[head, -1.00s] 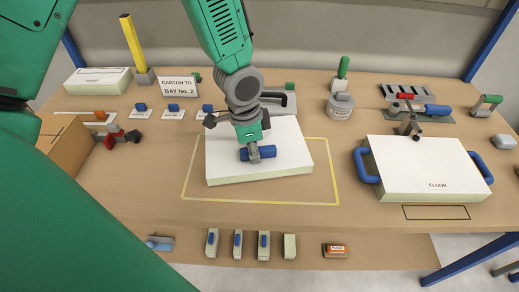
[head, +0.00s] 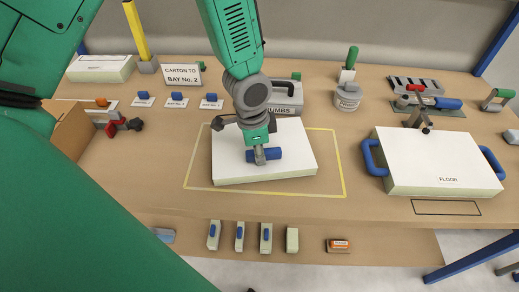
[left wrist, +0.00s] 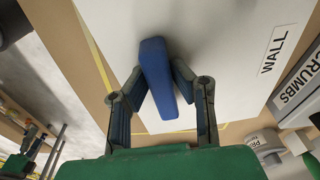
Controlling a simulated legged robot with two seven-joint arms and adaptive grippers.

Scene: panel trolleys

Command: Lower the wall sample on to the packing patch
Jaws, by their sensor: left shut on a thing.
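The wall sample (head: 290,140) is a thick white panel with a blue bar handle (head: 275,155) on top. My left gripper (head: 262,154) is shut on the handle from above. The left wrist view shows its two fingers on either side of the handle, and the "WALL" label (left wrist: 273,50) on the panel. The packing patch (head: 334,165) is a yellow outline on the bench. The panel lies over its left and middle part, with a bare strip at the right. I cannot tell whether the panel's underside touches the bench. My right gripper is not in view.
A white "FLOOR" panel (head: 440,160) with blue side handles lies to the right. A grey "CRUMBS" box (head: 285,98) stands close behind the wall sample. An open carton (head: 75,132) is at the left.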

